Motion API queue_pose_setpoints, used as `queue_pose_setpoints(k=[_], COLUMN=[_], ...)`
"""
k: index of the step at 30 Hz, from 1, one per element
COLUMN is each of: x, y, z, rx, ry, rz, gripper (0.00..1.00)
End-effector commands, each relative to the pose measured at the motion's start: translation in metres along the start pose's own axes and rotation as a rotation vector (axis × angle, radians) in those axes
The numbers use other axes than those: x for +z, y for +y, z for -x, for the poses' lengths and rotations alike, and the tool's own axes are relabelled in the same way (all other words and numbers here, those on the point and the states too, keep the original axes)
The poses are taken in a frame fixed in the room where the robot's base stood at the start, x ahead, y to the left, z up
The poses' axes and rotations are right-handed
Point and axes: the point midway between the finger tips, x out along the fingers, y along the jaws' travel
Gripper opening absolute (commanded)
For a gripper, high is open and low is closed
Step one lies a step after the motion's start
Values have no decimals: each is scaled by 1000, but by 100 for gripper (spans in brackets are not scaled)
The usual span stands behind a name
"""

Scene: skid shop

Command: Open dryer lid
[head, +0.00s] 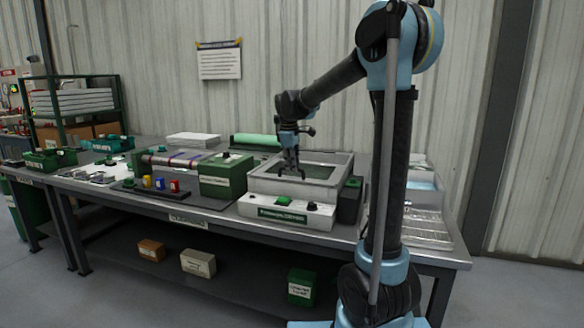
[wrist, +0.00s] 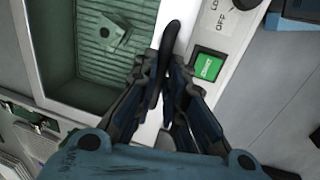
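The dryer (head: 290,212) is a white, labelled box on the bench with a green button and dark knobs on its front. Its lid (head: 318,172) is a pale frame around a see-through pane, lying flat over the box. In the wrist view, a green ribbed inside shows within the lid's pale frame (wrist: 54,75). My gripper (head: 289,168) reaches down at the lid's front left. In the wrist view my gripper's fingers (wrist: 165,75) are close together, on both sides of a dark lid handle (wrist: 171,40), with no clear gap. The handle's lower end is hidden between them.
The green button (wrist: 208,66) and a knob (wrist: 245,4) are just right of my fingers in the wrist view. A green box (head: 226,178) stands left of the dryer. A metal tray (head: 420,230) lies to the right. A wall stands behind the bench.

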Motion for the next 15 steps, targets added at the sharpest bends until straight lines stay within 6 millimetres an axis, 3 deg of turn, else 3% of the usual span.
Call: queue_pose_setpoints(k=[8,15], x=[0,0], y=[4,38], z=[0,-7], rx=[1,2], ry=[0,-1], rz=[-1,-4], gripper=[0,0])
